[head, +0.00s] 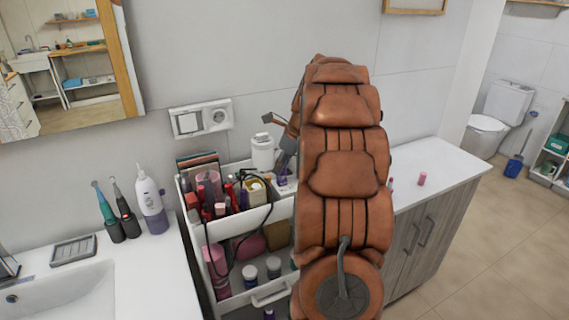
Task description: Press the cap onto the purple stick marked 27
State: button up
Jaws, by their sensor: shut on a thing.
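My gripper (286,152) is at the upper right of the cart, partly hidden behind my own arm. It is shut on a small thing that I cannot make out. A small purple thing (283,177), perhaps the purple stick, shows directly below the fingers, at a white holder (283,188) on the cart's top. I cannot read the number 27 on it. I cannot tell whether a cap touches it or is apart from it.
The white cart (240,300) carries several cosmetics and a black cable. A white jar (262,151) stands just behind my gripper. A sink (65,295) is at left.

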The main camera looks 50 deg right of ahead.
jog(key=shift+f, duration=0.6)
dwell(0.7)
dwell(0.3)
jog(key=o, duration=0.8)
jog(key=shift+o, duration=0.5)
jog(key=o, duration=0.4)
jog(key=shift+w, duration=0.1)
